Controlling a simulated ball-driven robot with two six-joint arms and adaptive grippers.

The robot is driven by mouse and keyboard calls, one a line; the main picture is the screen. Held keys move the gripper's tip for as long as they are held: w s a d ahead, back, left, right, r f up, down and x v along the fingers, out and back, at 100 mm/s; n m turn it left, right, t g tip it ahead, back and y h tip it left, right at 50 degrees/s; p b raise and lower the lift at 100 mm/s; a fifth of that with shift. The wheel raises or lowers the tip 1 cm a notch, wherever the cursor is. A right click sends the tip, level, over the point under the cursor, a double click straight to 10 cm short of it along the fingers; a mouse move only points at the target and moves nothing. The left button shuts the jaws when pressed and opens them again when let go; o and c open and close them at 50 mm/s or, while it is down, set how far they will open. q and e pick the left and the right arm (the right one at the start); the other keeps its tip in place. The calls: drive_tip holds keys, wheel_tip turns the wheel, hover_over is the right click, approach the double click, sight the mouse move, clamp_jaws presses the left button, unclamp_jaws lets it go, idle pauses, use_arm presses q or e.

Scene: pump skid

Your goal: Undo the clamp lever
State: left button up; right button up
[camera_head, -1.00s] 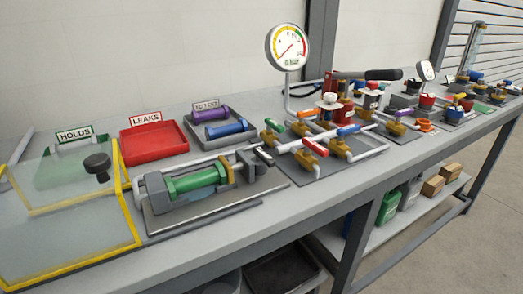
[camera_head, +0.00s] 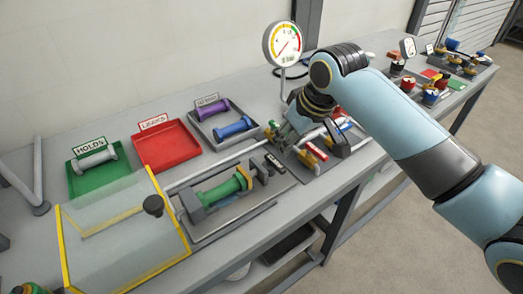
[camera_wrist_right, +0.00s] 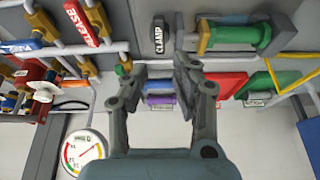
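The clamp lever is a dark handle marked CLAMP (camera_head: 274,163), at the right end of the test fixture (camera_head: 195,208). It also shows in the right wrist view (camera_wrist_right: 158,36), upper middle, beyond the fingertips. A green cylinder (camera_head: 226,189) lies in the fixture, and it shows in the right wrist view (camera_wrist_right: 236,38). My right gripper (camera_head: 290,142) points down over the valves just right of the lever. In its wrist view the fingers (camera_wrist_right: 161,68) are apart with nothing between them, and no contact with the lever is visible. My left gripper is not in view.
A red RELEASE handle (camera_wrist_right: 82,22) and pipes lie close beside the gripper. A gauge (camera_head: 283,43) stands behind. A clear yellow-edged guard (camera_head: 120,235) is at left. Green HOLDS (camera_head: 81,187), red LEAKS (camera_head: 167,146) and grey (camera_head: 208,133) trays line the back.

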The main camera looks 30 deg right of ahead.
sight(277, 163)
drive_tip(key=x, duration=1)
drive_tip(key=shift+f, duration=0.25)
clamp_jaws()
